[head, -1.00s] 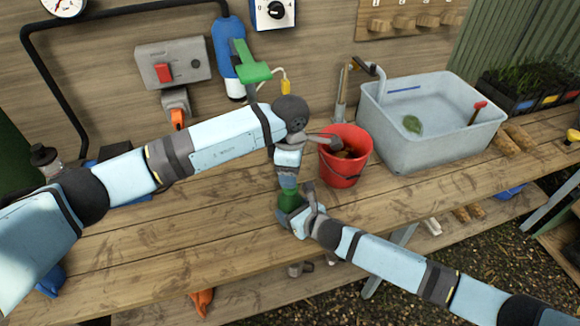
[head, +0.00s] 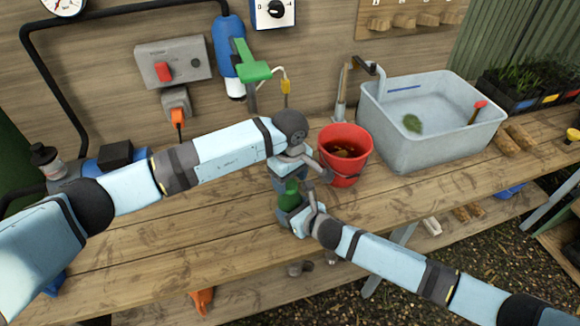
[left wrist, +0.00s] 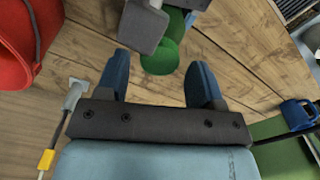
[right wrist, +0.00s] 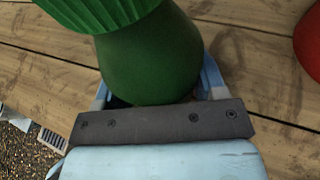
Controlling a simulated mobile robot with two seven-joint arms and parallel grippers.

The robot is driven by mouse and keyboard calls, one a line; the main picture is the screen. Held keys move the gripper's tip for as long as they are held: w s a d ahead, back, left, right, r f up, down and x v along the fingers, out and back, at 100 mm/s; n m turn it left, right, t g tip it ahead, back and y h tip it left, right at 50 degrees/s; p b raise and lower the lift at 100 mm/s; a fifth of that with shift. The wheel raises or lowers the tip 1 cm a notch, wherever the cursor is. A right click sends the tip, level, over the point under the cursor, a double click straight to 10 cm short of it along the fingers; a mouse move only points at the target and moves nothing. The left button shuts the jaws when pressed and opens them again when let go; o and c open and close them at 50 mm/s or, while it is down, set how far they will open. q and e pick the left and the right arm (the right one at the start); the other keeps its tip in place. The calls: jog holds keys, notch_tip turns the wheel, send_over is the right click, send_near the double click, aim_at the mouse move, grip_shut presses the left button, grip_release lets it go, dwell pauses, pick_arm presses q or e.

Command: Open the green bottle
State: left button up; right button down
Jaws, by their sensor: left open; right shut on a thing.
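The green bottle (head: 290,188) stands upright above the bench near its front edge. My right gripper (head: 287,204) is shut around its body. In the right wrist view the smooth green body (right wrist: 150,60) sits between the fingers, with a ridged green cap (right wrist: 95,12) on top. My left gripper (head: 284,180) is just above the bottle, pointing down. In the left wrist view its blue fingers (left wrist: 161,82) are open, and the round green cap top (left wrist: 160,58) lies just beyond and between the fingertips, seemingly untouched. Part of the bottle is hidden by my grippers.
A red bucket (head: 345,170) stands right behind the grippers. A grey water tub (head: 430,145) is further right. The bench front left (head: 150,255) is clear.

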pick_arm(q)
jog(key=shift+f, duration=0.8)
jog(key=c, duration=0.9)
jog(key=shift+c, duration=0.2)
jog(key=n, duration=1)
jog(key=o, duration=1)
